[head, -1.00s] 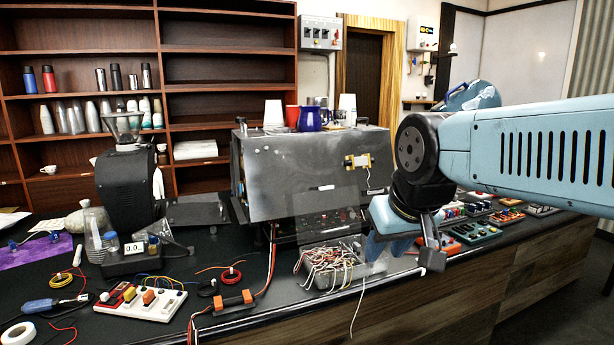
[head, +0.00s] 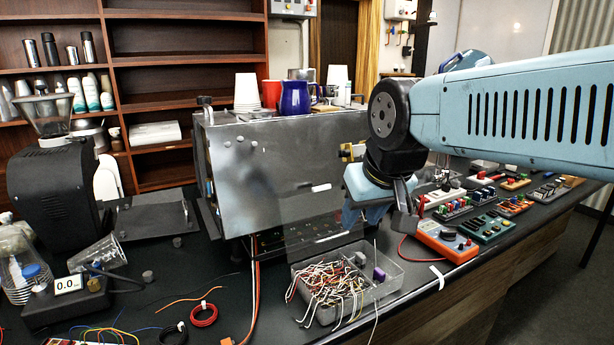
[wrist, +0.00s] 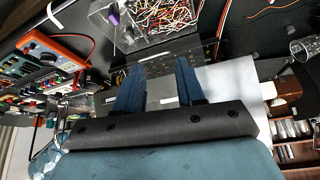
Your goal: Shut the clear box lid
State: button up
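The clear box (head: 390,290), full of tangled wires, sits near the front edge of the counter. It also shows upside down at the top of the wrist view (wrist: 128,40). Its clear lid (head: 305,232) stands raised at the box's back side, and the metal machine shows through it. My gripper (head: 360,212) is behind and above the box's right part, close to the lid. In the wrist view the two blue fingers (wrist: 154,70) are apart with nothing gripped between them. The clear lid appears beyond the fingertips; I cannot tell whether they touch it.
The metal machine (head: 270,165) with cups on top stands behind the box. An orange meter (head: 446,241) and several circuit boards (head: 487,228) lie to the right. A scale (head: 67,288) and a coil of red wire (head: 204,315) are to the left.

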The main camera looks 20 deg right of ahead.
jog(key=w+r+m+g, duration=0.45)
jog(key=w+m, duration=0.35)
jog(key=w, duration=0.4)
jog(key=w+r+m+g, duration=0.45)
jog(key=w+m, duration=0.35)
jog(key=w, duration=0.5)
jog(key=shift+h, duration=0.3)
jog(key=x, duration=1.1)
jog(key=shift+a+f, duration=0.1)
jog(key=shift+f, duration=0.3)
jog(key=shift+c, duration=0.3)
grip_shut()
jog(key=shift+w, duration=0.1)
